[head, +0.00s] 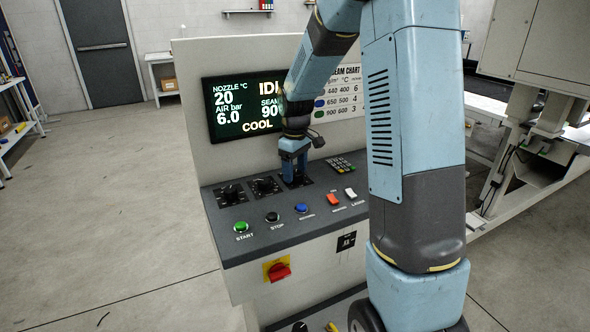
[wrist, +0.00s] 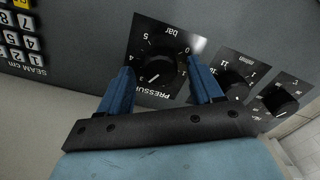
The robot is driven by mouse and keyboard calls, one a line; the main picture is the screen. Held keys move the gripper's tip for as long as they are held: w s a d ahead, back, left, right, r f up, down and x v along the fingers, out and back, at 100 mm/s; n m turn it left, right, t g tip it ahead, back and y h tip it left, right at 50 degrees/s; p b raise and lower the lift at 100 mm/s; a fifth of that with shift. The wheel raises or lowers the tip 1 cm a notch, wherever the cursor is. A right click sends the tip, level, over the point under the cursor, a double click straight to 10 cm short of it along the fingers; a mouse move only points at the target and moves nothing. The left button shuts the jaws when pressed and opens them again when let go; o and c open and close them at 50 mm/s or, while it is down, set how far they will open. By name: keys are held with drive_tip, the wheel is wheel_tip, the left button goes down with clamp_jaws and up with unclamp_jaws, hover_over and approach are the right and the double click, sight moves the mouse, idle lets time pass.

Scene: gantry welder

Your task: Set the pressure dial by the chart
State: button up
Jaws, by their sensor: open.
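The pressure dial (wrist: 158,70) is a black knob on a dark plate marked "bar", upside down in the wrist view. Its white mark points to the lower left there; the exact value is unclear. My gripper (wrist: 163,64) is open, with one blue finger on each side of the knob; contact cannot be told. In the head view my gripper (head: 294,168) points down at the rightmost of three dials and hides its knob. The seam chart (head: 343,90) is behind, partly covered by my arm; its rows have coloured spots and numbers. The screen (head: 232,108) reads air bar 6.0.
Two other dials (head: 231,194) (head: 264,185) sit left of my gripper. The keypad (head: 341,164) is to its right. Several coloured buttons (head: 301,208) line the panel's front. A red rotary switch (head: 279,271) is below. My arm blocks the right side.

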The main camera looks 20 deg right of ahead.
sight(295, 172)
wheel_tip(295, 172, up, 14)
drive_tip(key=shift+f, duration=0.15)
idle(0.4)
drive_tip(key=s+r+m+t, duration=0.1)
drive_tip(key=s+r+m, duration=0.15)
drive_tip(key=s, duration=0.55)
drive_tip(key=s+r+m+t, duration=0.1)
drive_tip(key=s+r+t, duration=0.1)
drive_tip(key=s+r, duration=0.35)
drive_tip(key=s+f+m+t, duration=0.2)
drive_tip(key=s+f+m, duration=0.1)
drive_tip(key=s, duration=1.3)
drive_tip(key=shift+a+m+t, duration=0.15)
drive_tip(key=shift+m+t, duration=0.15)
drive_tip(key=shift+m, duration=0.15)
